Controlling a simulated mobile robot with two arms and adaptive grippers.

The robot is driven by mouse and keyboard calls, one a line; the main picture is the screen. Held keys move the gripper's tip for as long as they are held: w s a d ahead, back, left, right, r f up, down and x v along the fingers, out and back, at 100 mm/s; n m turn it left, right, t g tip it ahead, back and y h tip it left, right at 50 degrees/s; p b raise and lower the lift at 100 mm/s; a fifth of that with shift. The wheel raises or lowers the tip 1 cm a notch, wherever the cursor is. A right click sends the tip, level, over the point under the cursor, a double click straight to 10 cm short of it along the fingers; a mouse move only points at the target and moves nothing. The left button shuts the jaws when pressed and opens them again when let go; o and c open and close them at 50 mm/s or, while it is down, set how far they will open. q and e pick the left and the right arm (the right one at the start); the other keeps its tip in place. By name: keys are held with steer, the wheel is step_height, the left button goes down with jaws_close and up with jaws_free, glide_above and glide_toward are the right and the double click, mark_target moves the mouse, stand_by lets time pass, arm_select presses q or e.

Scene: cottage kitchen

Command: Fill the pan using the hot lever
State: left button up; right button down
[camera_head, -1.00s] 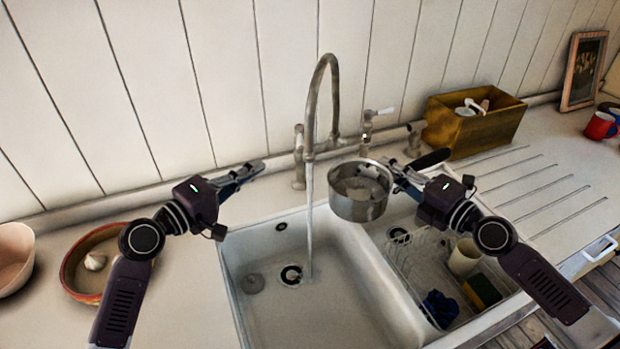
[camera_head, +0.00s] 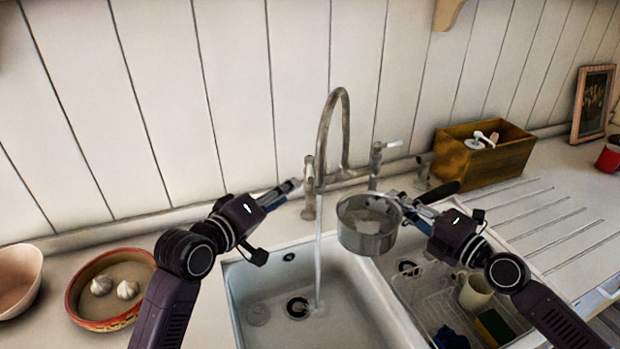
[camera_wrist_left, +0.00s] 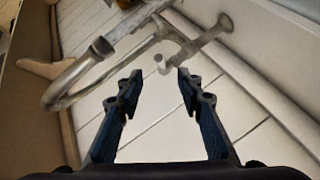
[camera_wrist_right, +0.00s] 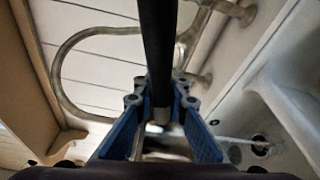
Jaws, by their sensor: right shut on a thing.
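The metal pan (camera_head: 366,238) hangs above the sink divider, right of the running water (camera_head: 318,262); the stream falls past it into the left basin. My right gripper (camera_head: 402,200) is shut on the pan's dark handle, which also shows in the right wrist view (camera_wrist_right: 157,45). The curved tap (camera_head: 325,125) stands at the back. A lever with a white end (camera_head: 393,144) is on its right. My left gripper (camera_head: 296,184) is beside the tap's left valve (camera_head: 309,195). Its fingers are apart and empty in the left wrist view (camera_wrist_left: 155,82); the left lever is not clearly visible.
The double sink (camera_head: 238,300) has a wire rack with a cup (camera_head: 475,292) in the right basin. A bowl with garlic (camera_head: 84,310) and a pale bowl (camera_head: 16,278) are at the left. A wooden box (camera_head: 500,160) stands behind the clear drainboard (camera_head: 555,205).

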mark_target(308, 179)
arm_select(q)
steer(key=x, duration=1.1)
steer(key=shift+w+d, duration=0.2)
steer(key=shift+w, duration=0.05)
jaws_close()
